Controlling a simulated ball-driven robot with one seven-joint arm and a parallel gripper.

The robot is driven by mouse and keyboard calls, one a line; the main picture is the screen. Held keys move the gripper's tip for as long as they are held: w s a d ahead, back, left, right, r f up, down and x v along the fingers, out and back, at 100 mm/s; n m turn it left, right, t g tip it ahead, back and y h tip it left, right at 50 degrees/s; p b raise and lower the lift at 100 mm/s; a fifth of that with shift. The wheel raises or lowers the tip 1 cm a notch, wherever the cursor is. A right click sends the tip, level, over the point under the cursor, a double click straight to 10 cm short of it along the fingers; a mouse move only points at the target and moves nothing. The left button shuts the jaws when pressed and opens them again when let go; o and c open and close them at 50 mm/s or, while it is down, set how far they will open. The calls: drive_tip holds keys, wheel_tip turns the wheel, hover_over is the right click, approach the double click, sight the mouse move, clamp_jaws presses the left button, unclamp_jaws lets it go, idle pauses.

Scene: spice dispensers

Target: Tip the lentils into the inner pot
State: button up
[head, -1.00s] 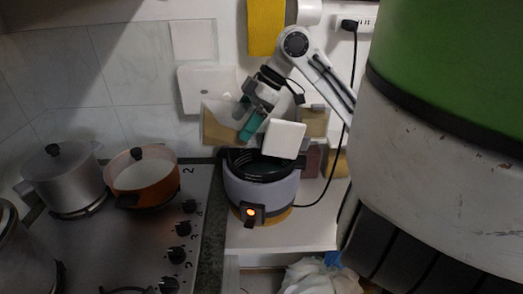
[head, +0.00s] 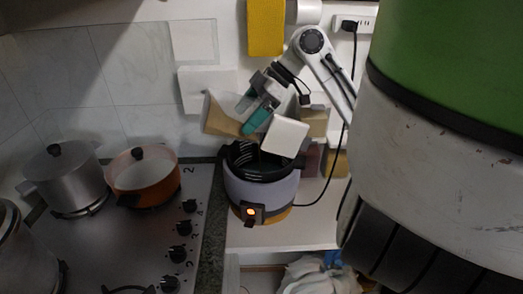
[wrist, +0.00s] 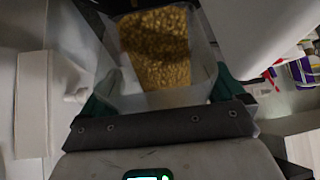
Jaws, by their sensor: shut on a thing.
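A clear dispenser container (head: 212,112) hangs tilted to the left of my gripper (head: 258,120), above and slightly left of the cooker. My gripper's teal fingers are shut on it. In the wrist view, my gripper (wrist: 160,97) has a green finger on each side of the clear container (wrist: 190,97). Golden-brown lentils (wrist: 158,62) lie inside it, partly in shadow. The black inner pot (head: 240,150) sits in the pale cooker (head: 272,192) below, its right part hidden by a white block. No falling lentils are visible.
A white square block (head: 285,137) is close beside my gripper; I cannot tell what it belongs to. More containers (head: 334,162) stand behind the cooker at right. An orange pot (head: 147,176) and a grey pot (head: 66,178) stand on the stove at left.

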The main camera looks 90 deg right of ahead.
sight(251, 101)
drive_tip(key=shift+s+d+r+t+y+p, duration=0.2)
drive_tip(key=shift+s+r+t, duration=0.25)
drive_tip(key=shift+r+t, duration=0.3)
drive_tip(key=shift+s+d+r+t+y+p, duration=0.1)
drive_tip(key=shift+s+r+t+y+p, duration=0.15)
drive_tip(key=shift+s+r+t, duration=0.3)
drive_tip(key=shift+s+d+r+t+y+p, duration=0.1)
drive_tip(key=shift+s+r+t+y+p, duration=0.2)
drive_tip(key=shift+r+t, duration=0.55)
idle(1.7)
